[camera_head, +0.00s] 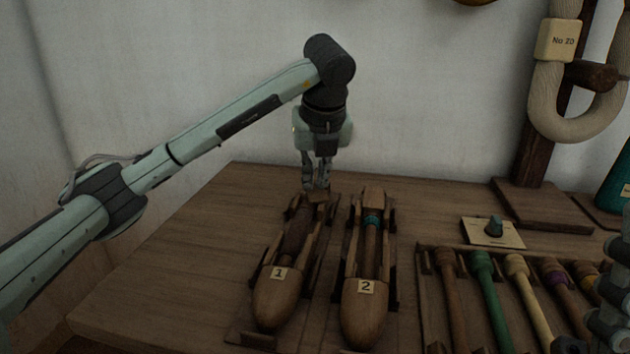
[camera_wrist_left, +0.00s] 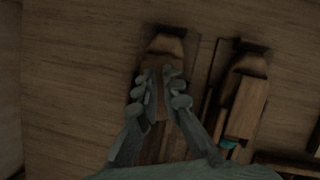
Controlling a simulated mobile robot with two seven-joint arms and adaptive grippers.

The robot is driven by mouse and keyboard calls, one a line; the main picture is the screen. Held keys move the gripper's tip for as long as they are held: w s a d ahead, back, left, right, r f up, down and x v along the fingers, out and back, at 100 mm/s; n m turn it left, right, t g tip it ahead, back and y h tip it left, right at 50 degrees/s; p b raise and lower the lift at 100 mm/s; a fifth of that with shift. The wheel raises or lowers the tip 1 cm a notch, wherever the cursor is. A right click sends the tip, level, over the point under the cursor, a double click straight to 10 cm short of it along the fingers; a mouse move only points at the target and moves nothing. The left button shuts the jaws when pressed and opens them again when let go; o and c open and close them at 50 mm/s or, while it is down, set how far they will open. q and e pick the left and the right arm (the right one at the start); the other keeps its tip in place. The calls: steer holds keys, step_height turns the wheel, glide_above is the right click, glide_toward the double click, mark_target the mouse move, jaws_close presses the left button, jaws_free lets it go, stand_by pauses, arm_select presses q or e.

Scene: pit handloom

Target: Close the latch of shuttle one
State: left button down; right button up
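Shuttle one (camera_head: 295,240) is a dark wooden boat shape with a "1" tag, lying in a holder on the table. Its far end shows in the left wrist view (camera_wrist_left: 165,45). A small brown block, seemingly its latch (camera_head: 318,197), is at that end and looks raised. My left gripper (camera_head: 316,184) points down there, its fingertips (camera_wrist_left: 160,75) close together on either side of the block. Whether they press on it cannot be told. My right gripper (camera_head: 608,325) is only partly seen at the right edge, its fingers unclear.
Shuttle two (camera_head: 364,310) lies close to the right, its far-end block (camera_head: 374,194) lying flat. A rack (camera_head: 423,300) of coloured bobbins is further right. A small plaque (camera_head: 510,237) and a post (camera_head: 535,150) stand behind. The table's left part (camera_head: 190,260) is bare.

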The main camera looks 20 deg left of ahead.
arm_select(q)
steer(key=shift+a+m+h, duration=0.15)
steer(key=shift+m+h, duration=0.15)
steer(key=shift+m, duration=0.7)
steer(key=m+h, duration=0.1)
steer(key=m, duration=0.1)
steer(key=shift+m+t+b, duration=0.35)
steer(key=shift+m+t, duration=0.05)
steer(key=c, duration=1.9)
jaws_free()
steer(key=shift+c, duration=0.2)
steer(key=v, duration=1.2)
